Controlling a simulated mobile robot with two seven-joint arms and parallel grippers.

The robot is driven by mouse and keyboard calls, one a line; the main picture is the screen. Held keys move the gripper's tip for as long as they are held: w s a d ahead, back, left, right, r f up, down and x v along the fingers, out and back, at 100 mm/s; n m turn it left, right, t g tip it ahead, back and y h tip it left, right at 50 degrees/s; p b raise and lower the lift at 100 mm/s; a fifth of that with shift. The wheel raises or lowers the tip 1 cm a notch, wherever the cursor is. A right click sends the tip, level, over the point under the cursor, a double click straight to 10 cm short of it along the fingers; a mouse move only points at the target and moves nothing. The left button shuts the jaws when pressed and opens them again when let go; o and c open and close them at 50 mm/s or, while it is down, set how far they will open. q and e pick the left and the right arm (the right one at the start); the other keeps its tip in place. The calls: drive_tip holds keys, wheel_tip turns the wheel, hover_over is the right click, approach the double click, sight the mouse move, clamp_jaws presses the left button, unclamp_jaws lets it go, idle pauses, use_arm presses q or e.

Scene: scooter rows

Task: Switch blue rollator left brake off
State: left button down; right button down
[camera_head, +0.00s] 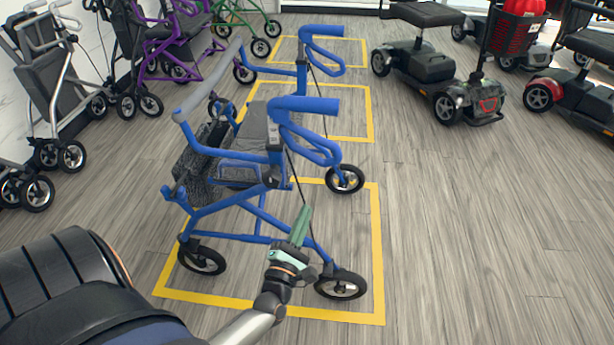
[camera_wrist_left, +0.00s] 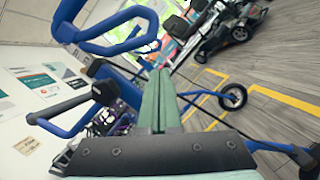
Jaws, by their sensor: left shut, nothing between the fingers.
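The blue rollator (camera_head: 258,228) stands upright on the floor inside a yellow-outlined box. Its near handle (camera_head: 310,105) has a looped blue brake lever (camera_head: 318,150) under it; a second handle (camera_head: 322,32) with a similar loop is at the far side. My left gripper (camera_head: 305,210) has green fingers held together, empty, pointing up below the near brake lever, apart from it, by the near side of the frame. In the left wrist view the shut fingers (camera_wrist_left: 158,78) point toward the rollator, and a blue loop (camera_wrist_left: 112,45) shows up and left of them. My right gripper is not in view.
Grey and purple rollators (camera_head: 172,50) stand along the left wall. Mobility scooters (camera_head: 430,65) are at the upper right. The floor right of the yellow box (camera_head: 378,250) is clear. The rollator's near wheel (camera_head: 340,285) is close to my left gripper.

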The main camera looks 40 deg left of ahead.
use_arm(q)
drive_tip(key=w+a+r, duration=0.1)
drive_tip(key=w+r, duration=0.3)
drive_tip(key=w, duration=0.5)
drive_tip(key=shift+w+b, duration=0.3)
drive_tip(key=shift+b, duration=0.05)
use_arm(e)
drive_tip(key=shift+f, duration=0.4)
use_arm(q)
drive_tip(key=shift+a, duration=0.1)
